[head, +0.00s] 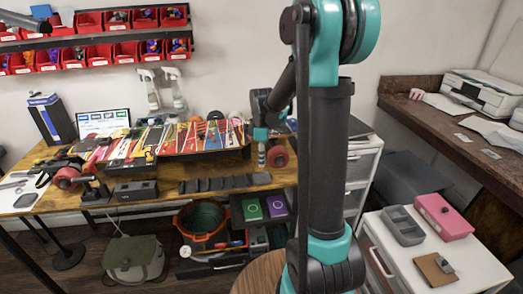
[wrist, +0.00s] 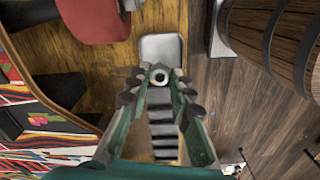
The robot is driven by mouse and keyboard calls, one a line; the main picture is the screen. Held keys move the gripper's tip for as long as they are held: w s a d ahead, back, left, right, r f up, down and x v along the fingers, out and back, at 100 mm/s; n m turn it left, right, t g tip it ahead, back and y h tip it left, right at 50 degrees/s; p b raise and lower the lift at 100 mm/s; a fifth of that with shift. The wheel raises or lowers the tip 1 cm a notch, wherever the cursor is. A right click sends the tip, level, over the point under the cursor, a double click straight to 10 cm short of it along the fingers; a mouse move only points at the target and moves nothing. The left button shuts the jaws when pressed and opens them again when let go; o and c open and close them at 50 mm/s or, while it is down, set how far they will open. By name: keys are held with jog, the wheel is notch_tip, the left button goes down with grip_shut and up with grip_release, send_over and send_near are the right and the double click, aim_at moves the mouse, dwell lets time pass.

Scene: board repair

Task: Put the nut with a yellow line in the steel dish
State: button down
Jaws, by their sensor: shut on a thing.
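My gripper (wrist: 159,82) points down over the workbench's front edge in the wrist view. Its fingers are closed on a small round nut (wrist: 159,75) with a dark hole; no yellow line can be made out on it. A pale grey, round-cornered dish, seemingly the steel dish (wrist: 162,47), shows just beyond the fingertips. The nut overlaps it in the picture; the height between them is unclear. In the head view my gripper (head: 262,152) is small and dark above the bench's right part, and the nut cannot be made out.
A row of dark compartments (head: 225,183) runs along the bench front (head: 172,196). A red object (wrist: 95,18) lies near the dish. Pliers and screwdrivers crowd a rack (head: 200,150) behind. A wooden barrel-like thing (wrist: 285,40) stands right, off the bench.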

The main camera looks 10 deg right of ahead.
aim_at(262, 179)
jog(key=shift+s+f, duration=0.15)
jog(key=shift+f, duration=2.7)
jog(key=shift+f, duration=0.6)
jog(key=c, duration=1.3)
grip_release()
jog(key=shift+c, duration=1)
